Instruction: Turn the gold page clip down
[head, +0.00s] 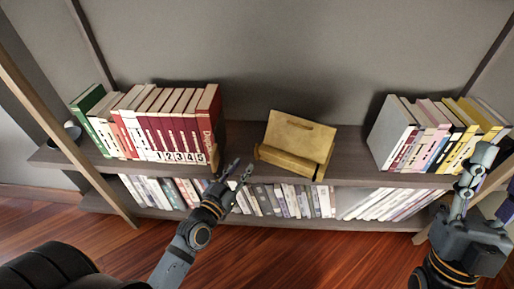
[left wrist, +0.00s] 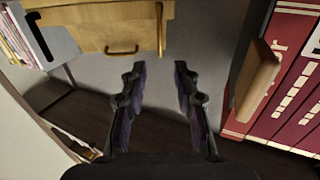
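The wooden book stand (head: 298,135) stands on the upper shelf, its front ledge facing me. In the left wrist view, the gold page clip (left wrist: 122,49) is a thin bent wire on the wooden face of the stand (left wrist: 100,28). A black clip (left wrist: 38,38) is on the same stand, farther left. My left gripper (head: 242,170) is in front of the shelf, left of the stand. In the left wrist view its two fingers (left wrist: 160,70) are apart with nothing between them, short of the gold clip. My right gripper (head: 475,180) is at the far right; its finger opening is unclear.
Red numbered books (head: 175,135) stand left of the stand, with a small wooden block (left wrist: 258,80) at their end, close beside my left gripper. More books (head: 430,135) stand right. Bare upper shelf (head: 350,150) lies between. The lower shelf holds many books.

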